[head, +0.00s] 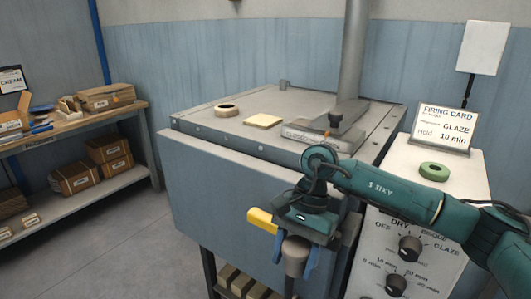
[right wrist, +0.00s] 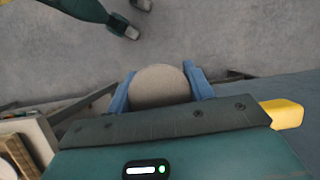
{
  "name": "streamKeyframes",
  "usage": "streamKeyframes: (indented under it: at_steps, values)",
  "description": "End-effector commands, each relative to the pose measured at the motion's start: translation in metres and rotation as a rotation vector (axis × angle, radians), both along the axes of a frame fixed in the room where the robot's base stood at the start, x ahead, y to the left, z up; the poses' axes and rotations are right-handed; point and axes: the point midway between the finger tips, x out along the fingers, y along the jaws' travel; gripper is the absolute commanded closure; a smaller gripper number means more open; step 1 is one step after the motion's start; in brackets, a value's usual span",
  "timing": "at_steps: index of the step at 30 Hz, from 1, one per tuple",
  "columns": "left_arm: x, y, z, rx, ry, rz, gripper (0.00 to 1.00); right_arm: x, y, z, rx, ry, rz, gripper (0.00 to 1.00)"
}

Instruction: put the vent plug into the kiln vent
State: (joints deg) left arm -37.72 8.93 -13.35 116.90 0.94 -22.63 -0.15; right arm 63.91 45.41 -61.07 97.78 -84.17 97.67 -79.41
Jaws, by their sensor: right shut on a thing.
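My right gripper (head: 296,266) is shut on the vent plug (head: 294,250), a tan, round, stubby piece between its two blue fingers. The gripper points down in front of the kiln's front panel, below the level of the kiln top. In the right wrist view the plug (right wrist: 160,85) shows its round pale face between the fingers. The kiln (head: 300,110) is a grey metal box. My left gripper is not seen.
The control box (head: 400,240) at the right bears a green ring (head: 434,172) and a firing card (head: 443,125).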

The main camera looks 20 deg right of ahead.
Motion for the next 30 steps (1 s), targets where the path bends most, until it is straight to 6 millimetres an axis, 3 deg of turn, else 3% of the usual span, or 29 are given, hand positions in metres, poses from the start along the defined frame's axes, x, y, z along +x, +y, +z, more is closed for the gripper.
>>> streamKeyframes:
  at_steps: [1, 6, 16, 30]
  values:
    - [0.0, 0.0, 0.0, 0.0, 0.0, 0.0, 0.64, -0.013, -0.001, -0.025, 0.0, 0.008, 0.116, 0.75]
    - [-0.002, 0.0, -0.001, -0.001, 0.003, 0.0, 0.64, -0.042, -0.007, -0.087, 0.003, 0.003, 0.456, 0.75]
    - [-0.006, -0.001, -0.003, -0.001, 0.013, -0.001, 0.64, -0.077, -0.014, -0.163, 0.004, 0.0, 0.869, 0.75]
    - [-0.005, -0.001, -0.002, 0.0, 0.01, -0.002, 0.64, -0.076, -0.014, -0.164, 0.004, -0.007, 0.882, 0.75]
